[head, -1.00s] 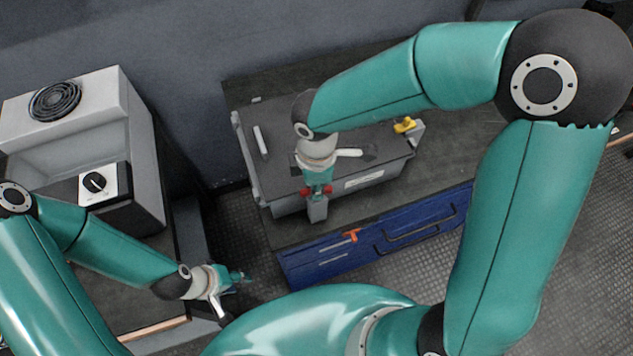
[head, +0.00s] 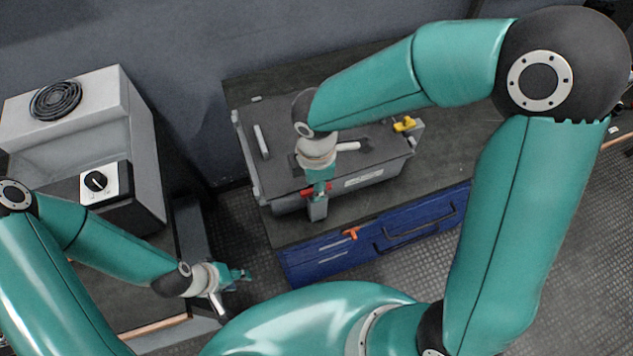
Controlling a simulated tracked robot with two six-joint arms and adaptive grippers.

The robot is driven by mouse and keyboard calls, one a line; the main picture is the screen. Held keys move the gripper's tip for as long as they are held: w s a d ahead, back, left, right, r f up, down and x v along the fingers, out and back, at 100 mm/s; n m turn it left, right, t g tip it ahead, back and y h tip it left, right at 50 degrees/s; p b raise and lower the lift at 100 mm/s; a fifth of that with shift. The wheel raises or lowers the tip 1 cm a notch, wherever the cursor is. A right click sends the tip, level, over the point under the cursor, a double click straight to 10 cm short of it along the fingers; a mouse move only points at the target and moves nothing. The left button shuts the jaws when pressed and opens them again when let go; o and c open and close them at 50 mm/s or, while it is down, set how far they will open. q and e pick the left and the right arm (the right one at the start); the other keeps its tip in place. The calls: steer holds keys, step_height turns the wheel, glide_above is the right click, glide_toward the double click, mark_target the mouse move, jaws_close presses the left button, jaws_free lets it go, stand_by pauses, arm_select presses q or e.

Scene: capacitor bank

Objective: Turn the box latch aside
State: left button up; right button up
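A grey box (head: 282,177) with a dark lid stands on the dark bench. At its front edge a red part (head: 335,187) and a grey block (head: 318,212) show beside my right gripper; the red part may be the box latch, but I cannot tell for certain. My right gripper (head: 319,192) points down over this spot. Its fingertips are small and partly hidden, so I cannot tell whether they are open or touching. My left gripper (head: 243,275) is low at the left, away from the box; its finger opening is too small to read.
A yellow piece (head: 404,124) sits at the box's right end. A light-grey cabinet (head: 85,110) with a black knob (head: 95,181) stands at the left. Patterned floor shows around.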

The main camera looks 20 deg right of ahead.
stand_by(0.3)
step_height(320, 180, up, 12)
stand_by(0.5)
steer(key=shift+s+f, duration=0.15)
stand_by(0.4)
